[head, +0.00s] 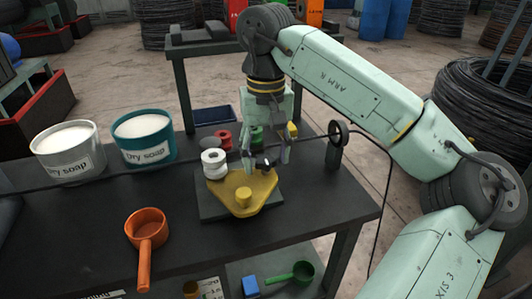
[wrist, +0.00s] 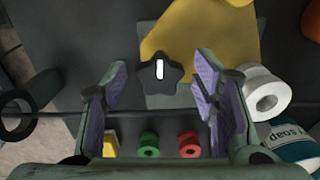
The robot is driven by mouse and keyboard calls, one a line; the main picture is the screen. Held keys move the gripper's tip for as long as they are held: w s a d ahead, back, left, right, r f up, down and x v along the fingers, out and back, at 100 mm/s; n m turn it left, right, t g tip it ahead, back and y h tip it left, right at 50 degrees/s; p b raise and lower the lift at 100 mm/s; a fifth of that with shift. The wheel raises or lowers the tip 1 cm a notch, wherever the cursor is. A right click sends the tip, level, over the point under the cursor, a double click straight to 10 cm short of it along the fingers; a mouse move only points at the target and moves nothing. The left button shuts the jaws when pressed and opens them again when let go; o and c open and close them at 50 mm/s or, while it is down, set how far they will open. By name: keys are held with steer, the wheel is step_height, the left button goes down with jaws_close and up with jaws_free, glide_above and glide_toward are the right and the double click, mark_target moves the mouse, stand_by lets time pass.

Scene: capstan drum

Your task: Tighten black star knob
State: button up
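The black star knob (wrist: 160,76) has a white bar mark on top, which stands upright in the wrist view. It sits at the edge of a yellow plate (wrist: 204,32). In the head view the plate (head: 259,196) lies on a dark base, and the knob (head: 261,163) is partly hidden by my fingers. My gripper (head: 266,164) points down over the knob. In the wrist view my gripper (wrist: 161,75) is open, with one purple-padded finger on each side of the knob and a visible gap on both sides. Nothing is held.
Two soap tubs (head: 68,152) (head: 144,137) stand on the left. An orange scoop (head: 147,238) lies in front. A dark ring (head: 338,133) is at the table's right side.

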steer(key=c, duration=1)
